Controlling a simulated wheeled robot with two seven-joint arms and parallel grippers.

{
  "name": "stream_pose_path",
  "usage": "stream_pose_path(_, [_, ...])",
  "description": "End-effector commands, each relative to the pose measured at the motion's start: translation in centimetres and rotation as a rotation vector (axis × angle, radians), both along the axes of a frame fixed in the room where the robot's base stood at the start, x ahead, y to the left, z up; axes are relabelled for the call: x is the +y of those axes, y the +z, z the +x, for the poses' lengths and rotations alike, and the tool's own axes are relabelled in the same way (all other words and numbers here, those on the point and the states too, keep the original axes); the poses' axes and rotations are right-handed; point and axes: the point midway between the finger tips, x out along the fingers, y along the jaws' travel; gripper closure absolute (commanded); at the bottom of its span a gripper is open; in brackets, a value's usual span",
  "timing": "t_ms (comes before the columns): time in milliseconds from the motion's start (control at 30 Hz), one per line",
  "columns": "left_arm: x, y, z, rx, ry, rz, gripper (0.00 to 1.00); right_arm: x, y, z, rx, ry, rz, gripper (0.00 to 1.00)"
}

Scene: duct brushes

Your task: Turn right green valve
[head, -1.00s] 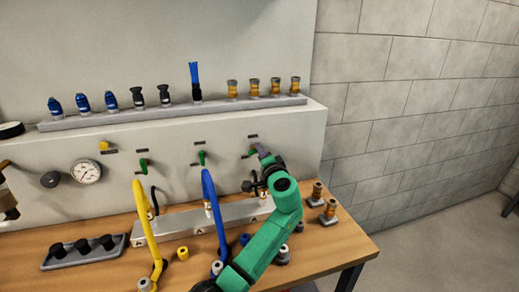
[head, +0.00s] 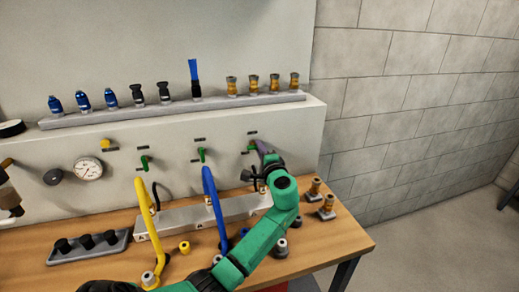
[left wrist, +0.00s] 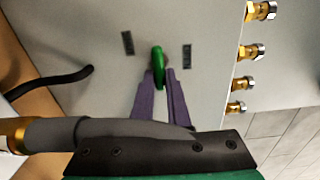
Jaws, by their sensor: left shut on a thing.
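The right green valve (head: 251,146) is on the front panel, rightmost of three green valves. In the left wrist view its green handle (left wrist: 158,60) sits between the tips of my left gripper's purple fingers (left wrist: 160,82). My left gripper (head: 259,148) is shut on the handle in the head view, with the green arm reaching up from below. The arm and gripper hide part of the valve. My right gripper is not in view.
Two other green valves (head: 201,154) are to the left on the panel. A blue hose (head: 211,200) and a yellow hose (head: 145,225) rise from the table (head: 325,245). A shelf (head: 180,113) with several fittings is above.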

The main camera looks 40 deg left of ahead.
Motion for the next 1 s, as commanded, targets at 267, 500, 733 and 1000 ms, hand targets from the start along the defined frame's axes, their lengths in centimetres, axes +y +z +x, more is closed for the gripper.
stream_pose_path(267, [-0.1,-0.4,0.0,0.007,-0.002,-0.003,0.54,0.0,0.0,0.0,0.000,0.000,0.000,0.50])
stream_pose_path(500, [-0.1,-0.2,0.0,0.003,-0.001,-0.002,0.54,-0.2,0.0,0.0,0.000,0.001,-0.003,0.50])
stream_pose_path(733, [-1.7,-0.4,-1.0,0.000,-0.004,-0.002,0.54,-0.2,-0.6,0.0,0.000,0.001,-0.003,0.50])
stream_pose_path(1000, [-7.0,-0.6,-4.7,0.001,-0.005,-0.004,0.54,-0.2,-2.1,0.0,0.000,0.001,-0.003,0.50])
